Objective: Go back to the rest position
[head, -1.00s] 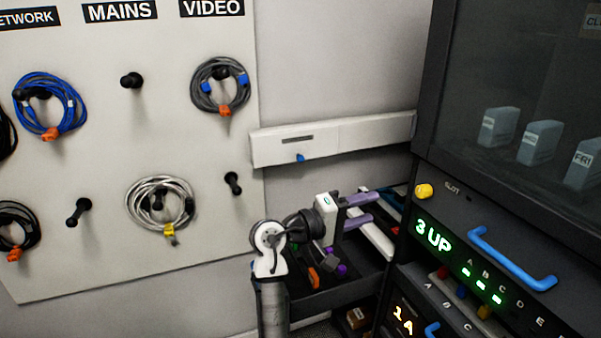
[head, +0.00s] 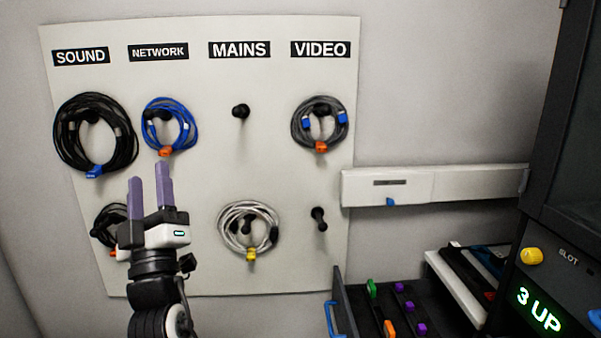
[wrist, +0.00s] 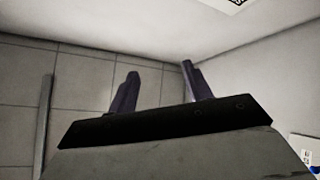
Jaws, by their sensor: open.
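My gripper (head: 149,198) points upward in the head view, in front of the lower left part of the pegboard (head: 180,270). Its two purple fingers are apart with nothing between them. In the wrist view my gripper (wrist: 158,85) is also open and empty, with grey floor or wall panels and a pale wall beyond. It partly hides a dark cable coil (head: 107,222) on the lower left peg.
The board holds a black coil (head: 60,145), a blue coil (head: 148,125), a grey coil (head: 294,130) and a white coil (head: 222,225). Two pegs are bare. An open drawer (head: 345,300) with small coloured parts and a dark cabinet (head: 570,150) stand at right.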

